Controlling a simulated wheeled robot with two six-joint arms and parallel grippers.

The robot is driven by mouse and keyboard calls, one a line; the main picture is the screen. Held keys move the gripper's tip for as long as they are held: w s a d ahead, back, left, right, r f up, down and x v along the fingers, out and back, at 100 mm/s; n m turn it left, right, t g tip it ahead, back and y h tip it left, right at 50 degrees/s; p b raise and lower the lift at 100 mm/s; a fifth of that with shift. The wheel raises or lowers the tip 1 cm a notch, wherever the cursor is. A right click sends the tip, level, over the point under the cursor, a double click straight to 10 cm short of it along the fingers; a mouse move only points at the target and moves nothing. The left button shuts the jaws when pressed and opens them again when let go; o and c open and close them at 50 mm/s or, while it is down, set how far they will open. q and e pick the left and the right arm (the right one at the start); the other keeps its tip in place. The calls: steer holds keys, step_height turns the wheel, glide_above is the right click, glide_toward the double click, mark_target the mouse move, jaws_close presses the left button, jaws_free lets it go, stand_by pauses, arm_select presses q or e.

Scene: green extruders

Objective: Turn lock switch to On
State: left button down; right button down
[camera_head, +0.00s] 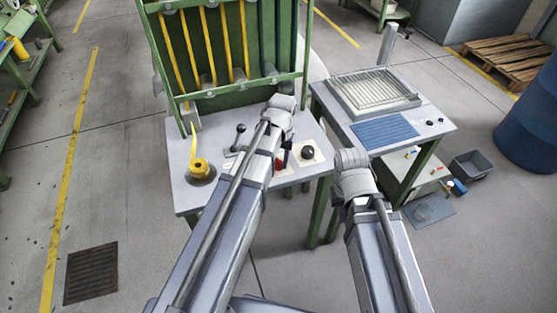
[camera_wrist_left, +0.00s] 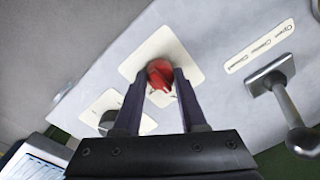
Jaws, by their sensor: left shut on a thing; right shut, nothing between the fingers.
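The lock switch is a red knob (camera_wrist_left: 160,76) on a white square plate (camera_wrist_left: 158,46) in the left wrist view; its pointed end faces down in that picture. The red knob also shows in the head view (camera_head: 281,161), partly hidden by my left arm. My left gripper (camera_wrist_left: 161,80) has its two dark fingers on either side of the red knob and is shut on it. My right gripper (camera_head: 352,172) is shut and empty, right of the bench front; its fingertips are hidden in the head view.
A black knob (camera_head: 307,152) sits on its own plate right of the red one. A ball-ended lever (camera_wrist_left: 284,96) stands near my left fingers. A yellow spool (camera_head: 200,168) is at the bench's left. A second table (camera_head: 440,122) stands to the right.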

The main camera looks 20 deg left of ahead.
mark_target(280, 162)
stand_by(0.4)
arm_select(q)
steer(key=shift+c, duration=2.3)
jaws_free()
steer(key=r+p, duration=0.8)
steer(key=shift+d, duration=0.2)
steer(key=shift+f, duration=0.1)
steer(key=shift+s+d, duration=0.15)
steer(key=shift+s, duration=0.05)
steer(key=s+d+m, duration=0.3)
steer(key=s+d, duration=0.6)
steer(key=s, duration=0.5)
steer(key=shift+s+d+m+y, duration=0.2)
steer(key=shift+d+m+y, duration=0.1)
steer(key=shift+d, duration=0.05)
